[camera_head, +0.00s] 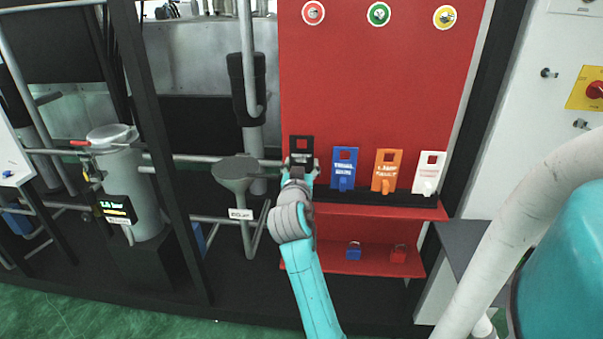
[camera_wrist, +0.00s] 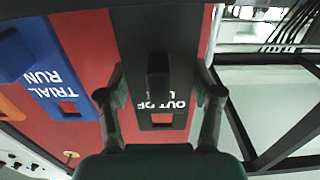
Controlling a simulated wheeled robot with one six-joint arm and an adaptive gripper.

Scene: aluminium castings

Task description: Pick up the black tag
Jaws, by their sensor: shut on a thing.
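The black tag (camera_head: 301,144) stands upright at the left end of a row of tags on the red board. In the wrist view the black tag (camera_wrist: 158,40) fills the middle, with white lettering that shows "OUT OF" upside down and a square hole. My gripper (camera_head: 300,172) is at the lower part of the black tag, and my arm hides part of it.
A blue tag (camera_head: 344,168), an orange tag (camera_head: 387,171) and a white tag (camera_head: 429,172) stand to the right on a black ledge. Blue (camera_head: 353,250) and red (camera_head: 398,254) padlocks sit on the red shelf (camera_head: 330,262) below. A grey funnel (camera_head: 238,170) is close on the left.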

